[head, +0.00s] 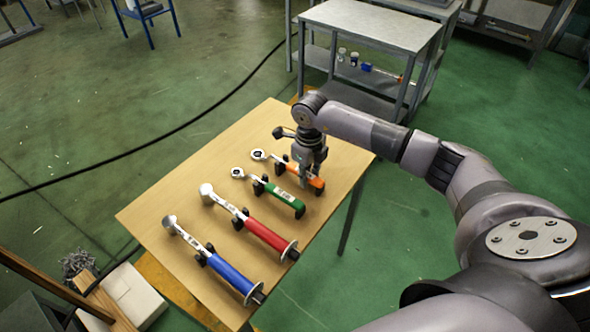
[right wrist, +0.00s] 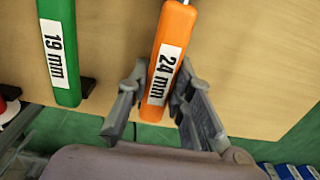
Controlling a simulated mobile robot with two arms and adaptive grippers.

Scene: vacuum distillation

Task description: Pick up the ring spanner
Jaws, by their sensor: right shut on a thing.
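An orange-handled spanner (head: 316,183) with a round ring-like head lies on black rests at the far end of the wooden table (head: 160,215). In the right wrist view its handle (right wrist: 168,45) carries a "24 mm" label. My right gripper (head: 304,180) points down over this handle. Its two fingers (right wrist: 160,85) are on both sides of the handle and shut on it. The spanner still appears level at its rests. A green-handled tool (head: 285,197) with a ring-like head, labelled "19 mm" (right wrist: 60,50), lies beside it. My left gripper is not in view.
A red-handled tool (head: 265,233) and a blue-handled tool (head: 230,274) lie on rests nearer the table's front. A grey shelf cart (head: 372,22) stands behind the table. A black cable (head: 110,157) crosses the green floor.

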